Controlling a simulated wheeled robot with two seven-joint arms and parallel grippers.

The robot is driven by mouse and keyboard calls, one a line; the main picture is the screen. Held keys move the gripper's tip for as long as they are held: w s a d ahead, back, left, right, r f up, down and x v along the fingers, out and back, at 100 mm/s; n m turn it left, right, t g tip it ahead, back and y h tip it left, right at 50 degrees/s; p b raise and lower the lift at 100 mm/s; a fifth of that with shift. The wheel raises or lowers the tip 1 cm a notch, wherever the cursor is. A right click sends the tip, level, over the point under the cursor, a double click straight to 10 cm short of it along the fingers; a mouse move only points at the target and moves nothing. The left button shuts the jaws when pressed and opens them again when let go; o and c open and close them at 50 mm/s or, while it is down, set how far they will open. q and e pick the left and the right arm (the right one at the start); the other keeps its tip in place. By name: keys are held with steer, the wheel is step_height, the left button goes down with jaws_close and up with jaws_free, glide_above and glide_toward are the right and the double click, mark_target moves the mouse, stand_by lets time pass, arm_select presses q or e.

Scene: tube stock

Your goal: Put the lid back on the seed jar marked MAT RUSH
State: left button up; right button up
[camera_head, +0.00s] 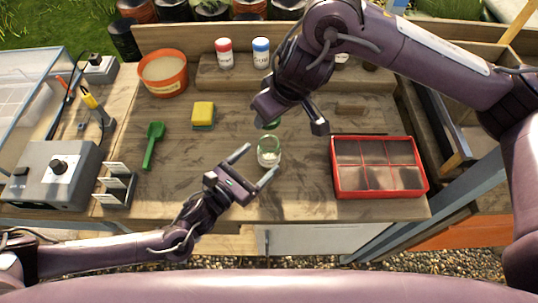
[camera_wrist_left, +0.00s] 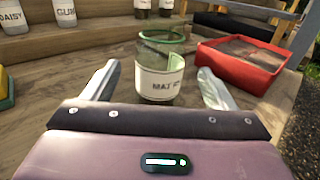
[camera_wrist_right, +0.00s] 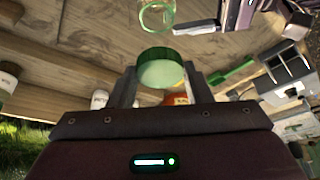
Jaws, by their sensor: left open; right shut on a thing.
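The glass seed jar marked MAT RUSH (camera_head: 268,158) stands upright and uncovered on the bench. Its label (camera_wrist_left: 158,84) shows partly in the left wrist view, and its green rim faces up. My left gripper (camera_head: 260,163) is open, low over the bench, with its fingers at either side of the jar; I cannot tell whether they touch it. My right gripper (camera_head: 292,118) is shut on the green lid (camera_wrist_right: 160,70) and holds it above and beyond the jar. In the head view the arm hides most of the lid (camera_head: 272,124). The jar shows below it in the right wrist view (camera_wrist_right: 158,16).
A red divided tray (camera_head: 380,138) stands right of the jar. A yellow sponge (camera_head: 203,110), a green scoop (camera_head: 153,145) and an orange pot (camera_head: 163,87) are to the left. Jars with red (camera_head: 224,45) and blue (camera_head: 261,45) lids stand at the back.

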arm_select(q)
steer(key=x, duration=0.5)
steer(key=shift+w+d, duration=0.2)
steer(key=shift+c, duration=0.2)
steer(key=c, duration=1.4)
steer(key=shift+c, duration=0.2)
arm_select(e)
glide_above(265, 136)
steer(key=s+d, duration=0.2)
steer(key=shift+s+d+f+x, duration=0.1)
steer(key=shift+s+d+x, duration=0.05)
steer(key=shift+x, duration=0.65)
steer(key=shift+s+d+f+x, duration=0.1)
steer(key=shift+s+x, duration=0.05)
steer(key=shift+x, duration=0.7)
steer(key=shift+s+d+f+x, duration=0.1)
steer(key=shift+d+x, duration=0.05)
steer(key=shift+x, duration=0.65)
